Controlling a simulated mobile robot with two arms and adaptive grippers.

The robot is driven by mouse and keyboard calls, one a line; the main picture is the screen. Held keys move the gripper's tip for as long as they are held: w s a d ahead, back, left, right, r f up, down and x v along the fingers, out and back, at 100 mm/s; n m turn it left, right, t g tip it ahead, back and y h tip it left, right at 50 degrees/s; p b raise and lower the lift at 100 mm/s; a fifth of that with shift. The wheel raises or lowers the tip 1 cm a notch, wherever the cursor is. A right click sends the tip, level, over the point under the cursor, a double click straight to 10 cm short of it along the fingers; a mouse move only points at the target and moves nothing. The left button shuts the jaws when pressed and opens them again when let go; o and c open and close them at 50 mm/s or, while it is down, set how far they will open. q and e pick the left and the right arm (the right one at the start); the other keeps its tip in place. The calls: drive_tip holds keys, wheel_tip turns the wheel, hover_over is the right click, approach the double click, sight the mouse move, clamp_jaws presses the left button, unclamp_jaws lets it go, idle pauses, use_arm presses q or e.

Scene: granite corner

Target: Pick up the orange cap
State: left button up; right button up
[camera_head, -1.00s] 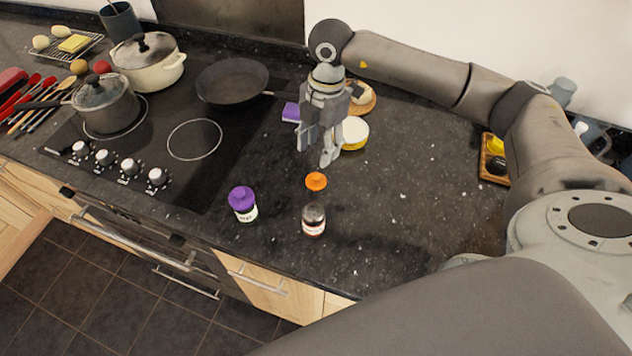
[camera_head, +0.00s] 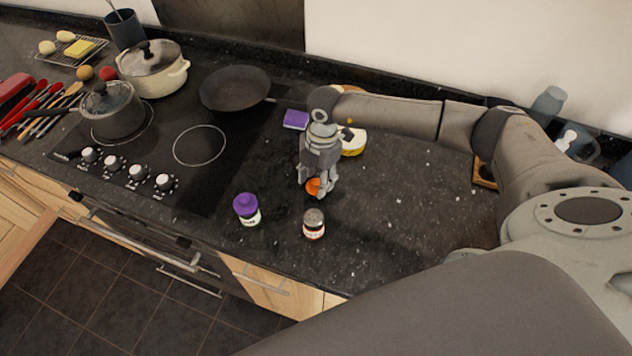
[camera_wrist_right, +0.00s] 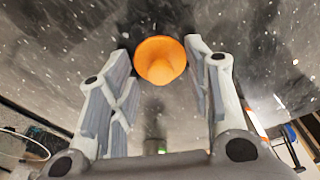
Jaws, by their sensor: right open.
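The orange cap (camera_head: 313,187) lies on the dark granite counter, partly hidden by my right gripper in the head view. In the right wrist view the orange cap (camera_wrist_right: 160,60) shows whole, near the tips of the fingers and in line with the gap between them. My right gripper (camera_head: 318,190) points down at the cap. In the right wrist view its fingers (camera_wrist_right: 160,65) are spread, with nothing held. I cannot tell whether a finger touches the cap. My left gripper is not in view.
An open-topped jar (camera_head: 314,224) stands just in front of the cap. A jar with a purple cap (camera_head: 246,208) stands to the left. A yellow-and-white round thing (camera_head: 354,142) and a purple block (camera_head: 296,119) lie behind.

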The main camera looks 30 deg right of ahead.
drive_tip(key=c, duration=0.8)
